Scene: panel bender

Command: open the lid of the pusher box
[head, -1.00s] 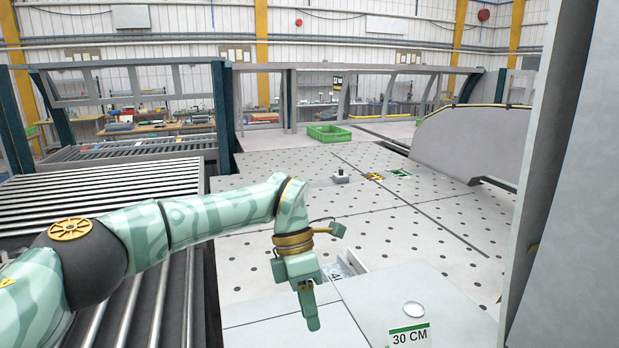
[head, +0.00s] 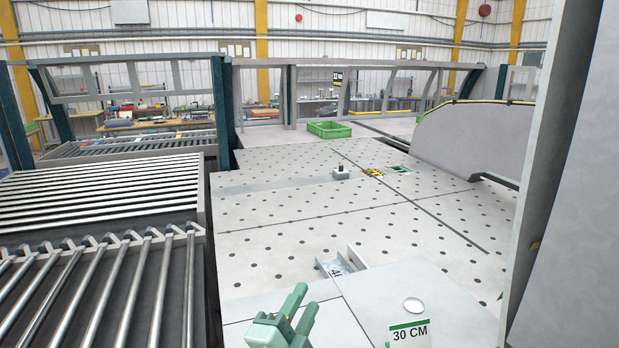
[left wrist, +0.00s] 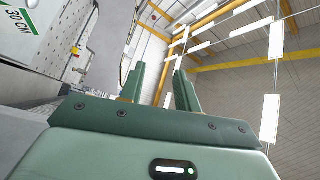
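I cannot tell for sure that this is the pusher box's lid. The label also shows at the upper left of the left wrist view (left wrist: 20,22). My left gripper (head: 306,297) is at the bottom of the head view, left of the disc and apart from it. Its fingers (left wrist: 159,70) stand apart with nothing between them. My right gripper is not in view.
A narrow slot with a numbered metal piece (head: 335,267) and a raised light plate lies behind the box top. The dotted table (head: 300,215) is mostly clear. Rollers (head: 90,270) are at left, a grey upright (head: 560,200) at right, a green crate (head: 329,130) behind.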

